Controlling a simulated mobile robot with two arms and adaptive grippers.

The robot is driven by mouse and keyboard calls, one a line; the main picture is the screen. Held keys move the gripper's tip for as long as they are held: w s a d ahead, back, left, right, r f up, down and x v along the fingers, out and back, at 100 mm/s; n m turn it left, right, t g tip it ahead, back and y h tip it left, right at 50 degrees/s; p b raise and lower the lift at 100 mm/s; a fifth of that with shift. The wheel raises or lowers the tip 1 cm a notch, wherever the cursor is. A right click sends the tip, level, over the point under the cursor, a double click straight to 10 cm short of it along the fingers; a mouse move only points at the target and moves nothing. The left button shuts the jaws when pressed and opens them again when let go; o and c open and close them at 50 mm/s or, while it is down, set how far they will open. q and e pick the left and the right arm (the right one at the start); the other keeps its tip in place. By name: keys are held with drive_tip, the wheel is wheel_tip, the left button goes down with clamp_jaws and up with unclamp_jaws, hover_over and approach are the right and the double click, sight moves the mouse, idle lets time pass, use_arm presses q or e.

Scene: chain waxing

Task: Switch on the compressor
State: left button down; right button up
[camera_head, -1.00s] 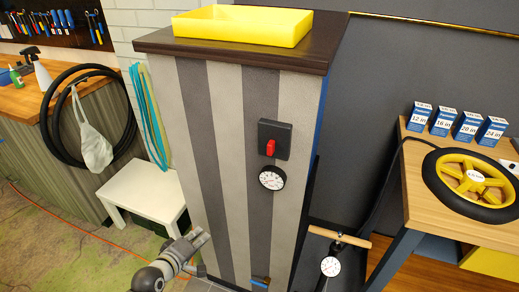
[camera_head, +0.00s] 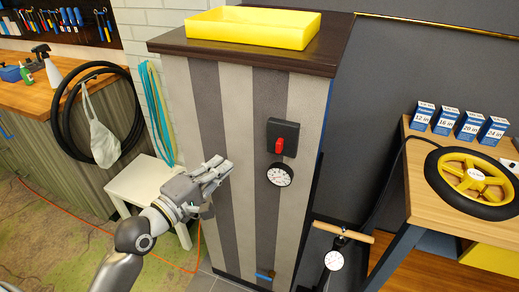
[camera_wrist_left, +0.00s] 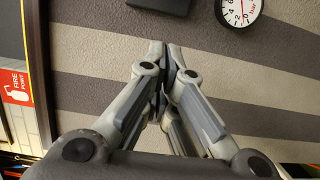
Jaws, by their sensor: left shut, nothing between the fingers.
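The compressor's red switch (camera_head: 279,146) sits on a black box (camera_head: 290,131) on the striped cabinet front (camera_head: 222,120). A round white gauge (camera_head: 280,174) is just below it; the gauge also shows at the top right of the left wrist view (camera_wrist_left: 238,8). The black box's lower edge shows at the top of that view (camera_wrist_left: 162,4). My left gripper (camera_head: 226,166) is shut and empty, in front of the cabinet, left of and a little lower than the switch, apart from it in the picture. My right gripper is not in view.
A yellow tray (camera_head: 255,27) lies on the cabinet top. A white stool (camera_head: 137,182) stands at left. A workbench (camera_head: 420,165) with a yellow wheel (camera_head: 458,170) and blue boxes is at right. A floor pump (camera_head: 333,260) stands between.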

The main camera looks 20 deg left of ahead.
sight(269, 142)
use_arm(q)
drive_tip(key=shift+w, duration=0.1)
drive_tip(key=w+d+p, duration=0.1)
drive_tip(key=w+d, duration=0.1)
drive_tip(key=w, duration=0.1)
drive_tip(key=w+d+p, duration=0.1)
drive_tip(key=w+d, duration=0.1)
drive_tip(key=w, duration=0.1)
drive_tip(key=w+d+p, duration=0.2)
drive_tip(key=w, duration=0.1)
drive_tip(key=shift+w+d, duration=0.1)
drive_tip(key=shift+d, duration=0.35)
drive_tip(key=shift+a, duration=0.1)
